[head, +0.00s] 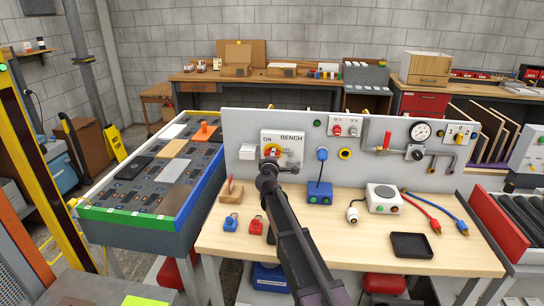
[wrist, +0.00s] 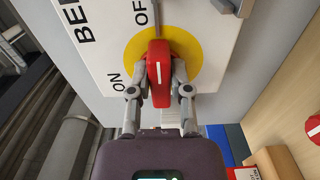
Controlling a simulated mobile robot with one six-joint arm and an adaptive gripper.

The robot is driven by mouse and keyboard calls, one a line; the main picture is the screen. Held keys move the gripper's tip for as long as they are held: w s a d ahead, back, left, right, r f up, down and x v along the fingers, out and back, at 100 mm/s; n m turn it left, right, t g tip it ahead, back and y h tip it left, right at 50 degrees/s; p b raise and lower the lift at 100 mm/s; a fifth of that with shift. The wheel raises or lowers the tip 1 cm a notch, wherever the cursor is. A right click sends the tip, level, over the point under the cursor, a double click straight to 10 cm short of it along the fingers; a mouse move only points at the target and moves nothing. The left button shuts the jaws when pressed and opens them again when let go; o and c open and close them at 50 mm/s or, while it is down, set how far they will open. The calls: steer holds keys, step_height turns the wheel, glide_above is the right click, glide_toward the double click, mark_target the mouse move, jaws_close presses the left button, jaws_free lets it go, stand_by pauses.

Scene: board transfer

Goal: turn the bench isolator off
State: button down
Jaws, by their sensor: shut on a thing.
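The bench isolator is a white box marked BENCH (head: 293,148) on the grey back panel, with ON and a yellow disc (head: 277,150) showing in the head view. In the wrist view its yellow disc (wrist: 190,45) carries a red handle (wrist: 158,65) with a white line. The handle lies upright in that picture, its upper end near the OFF lettering. ON stands at the disc's lower left. My gripper (wrist: 160,85) is shut on the handle, one grey finger against each side. In the head view my gripper (head: 270,158) hides most of the handle.
The wooden bench (head: 340,245) carries a blue padlock (head: 230,223), a red padlock (head: 256,226), a blue box (head: 319,191) and a black tray (head: 411,245). A pressure gauge (head: 420,132) and pipes are on the panel at right. A board table (head: 140,220) stands at left.

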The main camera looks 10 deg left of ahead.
steer(key=c, duration=0.6)
jaws_free()
steer(key=shift+o, duration=0.2)
steer(key=s, duration=1.2)
steer(key=shift+a, duration=0.2)
